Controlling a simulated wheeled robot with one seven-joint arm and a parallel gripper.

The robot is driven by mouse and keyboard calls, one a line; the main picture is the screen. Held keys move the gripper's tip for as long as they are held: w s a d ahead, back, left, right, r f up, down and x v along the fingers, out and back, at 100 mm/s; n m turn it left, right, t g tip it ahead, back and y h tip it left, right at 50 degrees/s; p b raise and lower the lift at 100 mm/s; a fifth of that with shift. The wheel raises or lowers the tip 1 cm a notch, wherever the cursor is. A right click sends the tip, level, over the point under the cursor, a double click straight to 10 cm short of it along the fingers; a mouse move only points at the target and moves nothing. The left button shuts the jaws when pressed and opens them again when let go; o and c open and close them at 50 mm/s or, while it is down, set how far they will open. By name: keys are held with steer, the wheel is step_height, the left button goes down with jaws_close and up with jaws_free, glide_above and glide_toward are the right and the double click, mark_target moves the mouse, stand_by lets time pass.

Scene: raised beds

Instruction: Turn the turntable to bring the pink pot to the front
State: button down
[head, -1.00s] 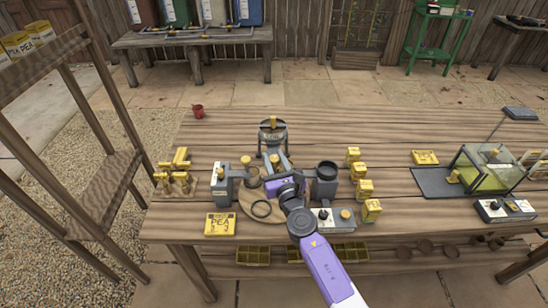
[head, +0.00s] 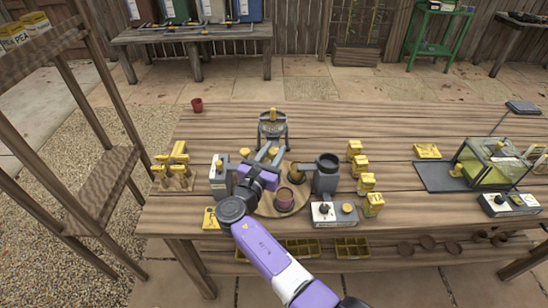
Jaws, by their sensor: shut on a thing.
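The round wooden turntable (head: 268,211) lies near the middle of the table, partly covered by my arm. A dull pink-brown pot (head: 284,199) stands upright on its front right part. My purple gripper (head: 259,176) is over the left part of the turntable, left of and behind that pot. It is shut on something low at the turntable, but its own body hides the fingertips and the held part. My arm hides the turntable's front left edge.
Grey devices stand close on both sides of the turntable, left (head: 219,177) and right (head: 326,176). A grey stand (head: 273,129) is behind it. A control box (head: 334,214) is at front right. Several yellow packets (head: 366,183) stand further right. The back of the table is mostly clear.

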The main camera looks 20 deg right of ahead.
steer(key=shift+w+f+m+g+h+b, duration=0.1)
steer(key=shift+f+m+g+h+b, duration=0.1)
steer(key=shift+m+g+h+b, duration=0.9)
steer(key=shift+r+g+b, duration=0.1)
steer(key=shift+g+b, duration=0.2)
steer(key=shift+b, duration=0.25)
steer(key=shift+r+m+g+h, duration=0.15)
steer(key=shift+m+g+h, duration=0.15)
steer(key=shift+h, duration=0.1)
steer(key=c, duration=1)
jaws_free()
steer(key=shift+c, duration=0.2)
steer(key=v, duration=0.7)
steer(key=shift+s+a+b, duration=0.3)
steer(key=shift+b, duration=0.1)
steer(key=shift+s+a, duration=0.1)
steer(key=shift+a, duration=0.05)
